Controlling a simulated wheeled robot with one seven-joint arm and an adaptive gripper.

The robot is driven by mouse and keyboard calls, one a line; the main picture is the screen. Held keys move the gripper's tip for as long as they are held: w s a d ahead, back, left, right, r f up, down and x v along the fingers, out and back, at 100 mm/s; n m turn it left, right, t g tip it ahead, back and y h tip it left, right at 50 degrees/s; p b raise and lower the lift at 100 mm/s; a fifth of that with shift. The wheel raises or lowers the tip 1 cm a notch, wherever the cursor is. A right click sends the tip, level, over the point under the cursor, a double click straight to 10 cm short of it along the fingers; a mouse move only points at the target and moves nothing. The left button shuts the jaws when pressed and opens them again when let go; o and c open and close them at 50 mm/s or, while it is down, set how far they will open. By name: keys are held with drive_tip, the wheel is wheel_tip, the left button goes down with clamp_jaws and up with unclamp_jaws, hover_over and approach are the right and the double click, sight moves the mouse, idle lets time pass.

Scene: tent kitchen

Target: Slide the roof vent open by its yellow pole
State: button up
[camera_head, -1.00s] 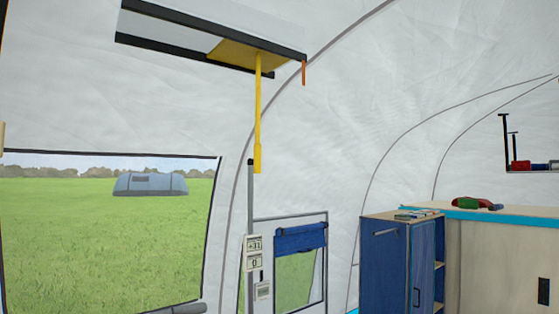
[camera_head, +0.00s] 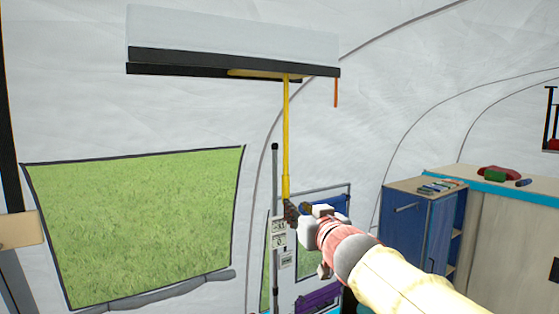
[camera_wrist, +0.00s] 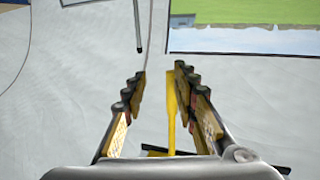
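The roof vent (camera_head: 215,60) is a dark-framed opening high in the tent roof, with a pale panel above it and a thin strip of yellow plate (camera_head: 255,73) at its underside. The yellow pole (camera_head: 286,130) hangs from that plate, near the vent's right end. My gripper (camera_head: 291,212) is at the pole's lower end in the head view. In the wrist view my gripper (camera_wrist: 160,73) has its fingers apart. The yellow pole (camera_wrist: 172,100) shows between them, closer to the right finger. Whether it touches that finger cannot be told.
An orange tab (camera_head: 336,92) hangs at the vent's right end. A grey upright post (camera_head: 274,180) with number cards (camera_head: 279,232) stands close to the gripper. A blue cabinet (camera_head: 410,225) and a counter (camera_head: 500,230) are at right. A window (camera_head: 140,220) is at left.

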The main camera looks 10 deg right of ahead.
sight(287, 190)
drive_tip(key=shift+n+y, duration=0.5)
drive_tip(key=shift+y, duration=0.3)
drive_tip(key=r, duration=0.1)
drive_tip(key=w+a+r+p, duration=0.1)
drive_tip(key=w+r, duration=0.1)
drive_tip(key=r, duration=0.1)
drive_tip(key=shift+a, duration=0.25)
drive_tip(key=w+a, duration=0.1)
drive_tip(key=w, duration=0.6)
drive_tip(key=shift+w, duration=0.3)
drive_tip(key=c, duration=0.3)
drive_tip(key=c, duration=0.4)
clamp_jaws()
